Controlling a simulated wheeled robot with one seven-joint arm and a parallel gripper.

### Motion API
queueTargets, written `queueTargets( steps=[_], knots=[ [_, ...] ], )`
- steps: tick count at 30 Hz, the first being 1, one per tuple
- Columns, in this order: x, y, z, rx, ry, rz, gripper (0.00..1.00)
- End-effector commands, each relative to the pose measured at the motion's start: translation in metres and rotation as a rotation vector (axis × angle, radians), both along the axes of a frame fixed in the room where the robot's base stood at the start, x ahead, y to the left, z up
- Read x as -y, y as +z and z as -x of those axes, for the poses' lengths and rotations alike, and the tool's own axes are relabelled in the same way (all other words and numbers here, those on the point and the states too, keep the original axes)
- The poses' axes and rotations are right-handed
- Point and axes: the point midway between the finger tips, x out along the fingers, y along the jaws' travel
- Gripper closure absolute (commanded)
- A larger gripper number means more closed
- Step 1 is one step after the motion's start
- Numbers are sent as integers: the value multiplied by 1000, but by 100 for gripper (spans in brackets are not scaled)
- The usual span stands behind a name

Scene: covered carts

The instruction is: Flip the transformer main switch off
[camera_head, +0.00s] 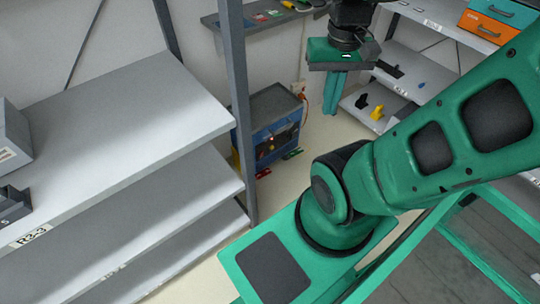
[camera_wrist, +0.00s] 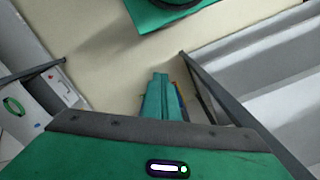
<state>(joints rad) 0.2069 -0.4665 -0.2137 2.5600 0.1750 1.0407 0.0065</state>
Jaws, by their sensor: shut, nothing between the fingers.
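A blue box with a dark grey top (camera_head: 275,104), possibly the transformer, stands on the floor by the back wall in the head view. Its front has dark and reddish parts. I cannot make out the main switch. My gripper (camera_head: 331,111) hangs in the air to the right of the box, fingers pointing down, shut and empty. In the wrist view its closed green fingers (camera_wrist: 160,76) point toward the floor. A small bit of blue and orange shows behind them, mostly hidden.
A grey shelf rack (camera_head: 120,105) with an upright post fills the left. A wall shelf (camera_head: 262,27) with small items is above the box. Another rack at the right back holds blue and orange drawers (camera_head: 493,24) and a yellow item (camera_head: 377,113). Pale floor lies between.

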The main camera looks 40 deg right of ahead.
Motion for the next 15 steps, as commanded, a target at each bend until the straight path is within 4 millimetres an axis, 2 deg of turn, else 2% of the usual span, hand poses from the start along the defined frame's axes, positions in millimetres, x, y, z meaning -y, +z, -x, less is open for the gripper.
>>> queueTargets(
  steps=[5,8,11,13,15],
  knots=[
    [0,0,0,0,0,0,100],
    [1,4,9,14,3,0,100],
    [4,0,-2,17,15,2,100],
    [18,-6,-17,20,32,3,100],
    [23,-15,-35,27,55,1,100]
  ],
)
